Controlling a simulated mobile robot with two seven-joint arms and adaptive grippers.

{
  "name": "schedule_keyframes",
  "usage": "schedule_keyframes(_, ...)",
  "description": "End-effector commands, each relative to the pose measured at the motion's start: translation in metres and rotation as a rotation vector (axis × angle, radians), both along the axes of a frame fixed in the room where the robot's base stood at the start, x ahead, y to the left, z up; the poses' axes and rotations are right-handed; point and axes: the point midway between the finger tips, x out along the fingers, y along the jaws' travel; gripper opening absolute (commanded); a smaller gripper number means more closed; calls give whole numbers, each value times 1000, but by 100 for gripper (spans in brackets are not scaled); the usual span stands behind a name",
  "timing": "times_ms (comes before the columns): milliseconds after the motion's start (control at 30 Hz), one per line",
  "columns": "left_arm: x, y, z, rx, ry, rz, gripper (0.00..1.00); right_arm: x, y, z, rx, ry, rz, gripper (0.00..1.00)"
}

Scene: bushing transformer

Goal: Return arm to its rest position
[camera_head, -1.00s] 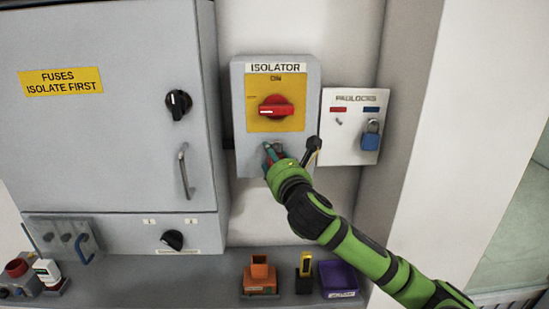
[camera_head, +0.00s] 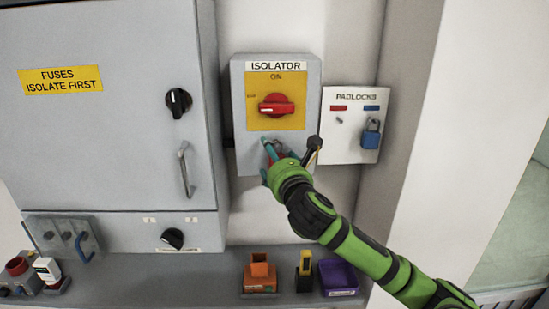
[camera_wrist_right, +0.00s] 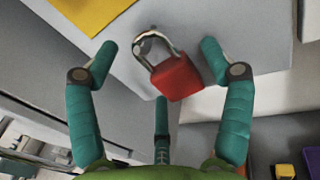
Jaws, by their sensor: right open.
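My right arm (camera_head: 345,240) reaches up from the lower right to the isolator box. My right gripper (camera_head: 270,152) is at the lower part of the box, below the red switch handle. In the right wrist view the gripper (camera_wrist_right: 158,55) is open, its teal fingers spread on either side of a red padlock (camera_wrist_right: 178,77). The padlock hangs by its metal shackle at the grey isolator face, with visible gaps to the side fingers. In the head view the padlock is mostly hidden by the gripper. My left gripper is not in view.
The isolator (camera_head: 240,100) has a red handle (camera_head: 277,106) lying horizontal. A padlock board (camera_head: 350,100) with a blue padlock (camera_head: 370,138) is close on the right. Below, an orange holder (camera_head: 259,280), a yellow-topped item (camera_head: 305,265) and a purple bin (camera_head: 338,279) stand on the shelf.

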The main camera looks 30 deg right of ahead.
Motion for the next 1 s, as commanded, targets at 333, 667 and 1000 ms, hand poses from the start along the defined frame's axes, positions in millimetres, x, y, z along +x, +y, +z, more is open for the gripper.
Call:
schedule_keyframes(333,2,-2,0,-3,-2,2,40,-50,16,0,-3,0,3,81)
schedule_keyframes(667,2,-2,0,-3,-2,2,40,-69,21,1,-1,-3,0,81)
schedule_keyframes(1000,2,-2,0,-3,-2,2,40,-89,40,-96,555,86,-71,81)
